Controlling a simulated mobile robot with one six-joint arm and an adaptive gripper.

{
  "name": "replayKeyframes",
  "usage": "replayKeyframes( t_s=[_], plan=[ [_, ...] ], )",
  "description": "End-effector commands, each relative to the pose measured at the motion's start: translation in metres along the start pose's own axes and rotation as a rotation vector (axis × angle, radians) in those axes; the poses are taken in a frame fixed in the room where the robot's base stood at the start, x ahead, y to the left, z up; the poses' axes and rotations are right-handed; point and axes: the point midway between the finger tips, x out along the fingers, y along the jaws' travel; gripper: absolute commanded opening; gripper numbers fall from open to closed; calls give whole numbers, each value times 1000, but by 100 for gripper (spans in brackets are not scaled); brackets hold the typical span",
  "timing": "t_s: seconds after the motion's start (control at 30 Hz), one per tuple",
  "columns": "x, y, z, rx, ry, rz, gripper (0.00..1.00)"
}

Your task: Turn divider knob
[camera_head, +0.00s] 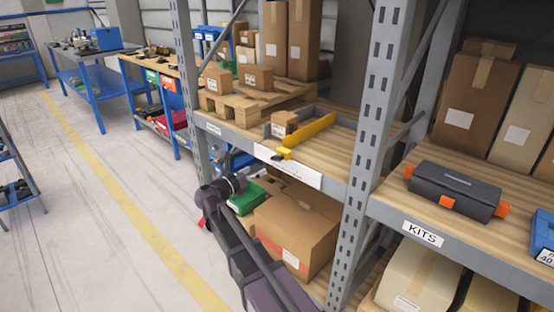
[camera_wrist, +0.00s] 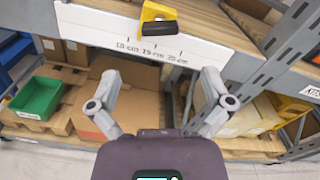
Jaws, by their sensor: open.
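A yellow divider (camera_head: 308,133) stands on the wooden shelf, beside a small carton. In the wrist view the yellow end (camera_wrist: 157,10) has a dark knob bar (camera_wrist: 159,28) at top centre. It hangs over a white scale strip (camera_wrist: 110,30) marked 10, 15 and 20 cm, close to the 15 cm mark. My gripper (camera_wrist: 160,76) is open and empty, its fingers spread wide below the strip in the picture. The knob is apart from both fingers. In the head view the fingers are hard to make out.
A large carton (camera_head: 295,230) and a green bin (camera_wrist: 37,98) sit on the shelf below. A grey rack upright (camera_head: 370,130) stands to the right. A dark case (camera_head: 455,190) lies on the KITS shelf.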

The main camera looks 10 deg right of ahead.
Motion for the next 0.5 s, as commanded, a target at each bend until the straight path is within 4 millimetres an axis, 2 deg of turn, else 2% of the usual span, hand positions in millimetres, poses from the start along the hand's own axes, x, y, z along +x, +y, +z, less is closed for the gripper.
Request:
replayKeyframes(
  t_s=[0.5],
  plan=[
    [74, 1, 0, 0, 0, 0, 100]
  ],
)
